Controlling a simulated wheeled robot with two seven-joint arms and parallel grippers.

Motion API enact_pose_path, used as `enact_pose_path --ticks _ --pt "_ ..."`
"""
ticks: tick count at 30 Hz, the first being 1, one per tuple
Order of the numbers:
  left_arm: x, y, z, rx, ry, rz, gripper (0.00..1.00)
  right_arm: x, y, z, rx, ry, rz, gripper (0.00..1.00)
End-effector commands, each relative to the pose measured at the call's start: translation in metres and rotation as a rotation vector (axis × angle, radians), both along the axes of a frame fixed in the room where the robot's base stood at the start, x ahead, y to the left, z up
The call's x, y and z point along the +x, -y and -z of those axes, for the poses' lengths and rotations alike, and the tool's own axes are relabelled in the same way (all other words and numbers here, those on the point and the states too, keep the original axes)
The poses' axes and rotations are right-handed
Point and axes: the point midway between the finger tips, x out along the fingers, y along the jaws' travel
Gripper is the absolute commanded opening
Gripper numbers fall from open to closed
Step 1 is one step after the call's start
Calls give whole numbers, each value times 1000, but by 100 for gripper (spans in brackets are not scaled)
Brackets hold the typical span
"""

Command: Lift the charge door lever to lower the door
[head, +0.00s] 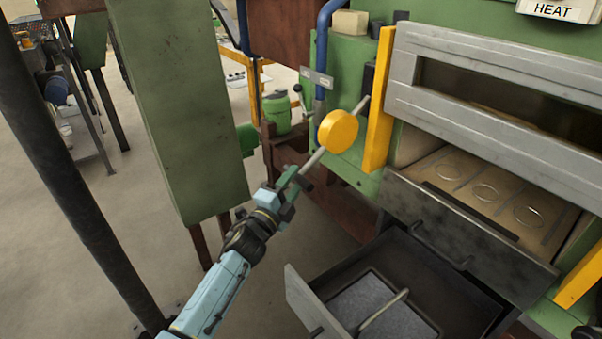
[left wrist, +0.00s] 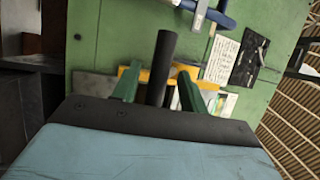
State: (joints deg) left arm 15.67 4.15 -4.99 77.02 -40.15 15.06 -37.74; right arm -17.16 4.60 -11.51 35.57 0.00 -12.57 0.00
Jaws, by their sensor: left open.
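The charge door lever (head: 313,161) is a grey rod running down and left from the furnace front, with a yellow round weight (head: 338,131) on it. My left gripper (head: 296,178) is at the lever's lower free end. In the left wrist view, the dark lever end (left wrist: 164,58) stands between the two green fingers of my left gripper (left wrist: 158,90), with visible gaps on both sides. The fingers are open. The grey charge door (head: 490,82) is at the upper right, above an opening that shows the hearth (head: 455,170) with several rings. My right gripper is not in view.
An open dark drawer or bin (head: 440,275) with a handled grey slab juts out below the furnace mouth. A green column (head: 180,100) stands left of the lever. A yellow upright (head: 380,105) is beside the door. Bare floor lies around my left arm.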

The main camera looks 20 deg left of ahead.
Motion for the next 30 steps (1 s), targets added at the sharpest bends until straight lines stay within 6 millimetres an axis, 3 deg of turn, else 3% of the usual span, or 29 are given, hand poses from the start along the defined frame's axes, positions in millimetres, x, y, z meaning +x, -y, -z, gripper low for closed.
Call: enact_pose_path --ticks 3,9,20,30 --pt "19 5 -4 0 1 0 43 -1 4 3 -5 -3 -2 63" --pt "35 10 -8 0 0 0 43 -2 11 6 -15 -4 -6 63" --pt "39 10 -8 1 -2 0 43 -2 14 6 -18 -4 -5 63" --pt "38 11 -6 1 -5 0 0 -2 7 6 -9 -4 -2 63"
